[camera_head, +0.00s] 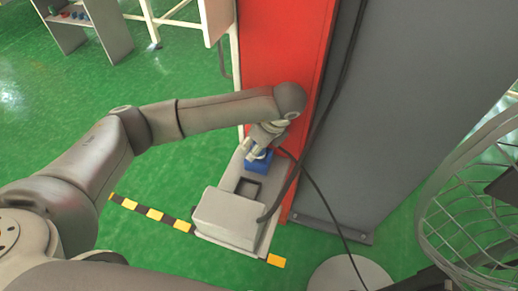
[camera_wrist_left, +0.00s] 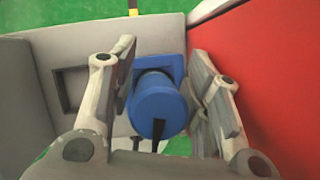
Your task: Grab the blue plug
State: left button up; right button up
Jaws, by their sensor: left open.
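The blue plug (camera_head: 258,162) sits at the far end of the grey ledge (camera_head: 272,222), beside the red panel. In the left wrist view the round blue plug (camera_wrist_left: 157,104) fills the middle, with a square blue part behind it and a dark cable at its lower side. My left gripper (camera_head: 255,150) is open at the plug, and its fingers partly cover it in the head view. In the left wrist view my left gripper (camera_wrist_left: 160,85) has one finger on each side of the plug, with a gap visible at least on the left. My right gripper is not seen.
The red panel (camera_head: 285,50) stands close beside the ledge, with a large grey cabinet (camera_head: 390,100) to its right. A grey box (camera_head: 228,216) and a dark square opening (camera_head: 248,188) are on the ledge. Black cables hang nearby.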

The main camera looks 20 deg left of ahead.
pick_arm(q)
jog(key=c, duration=0.9)
jog(key=shift+o, duration=0.2)
jog(key=shift+r, duration=0.1)
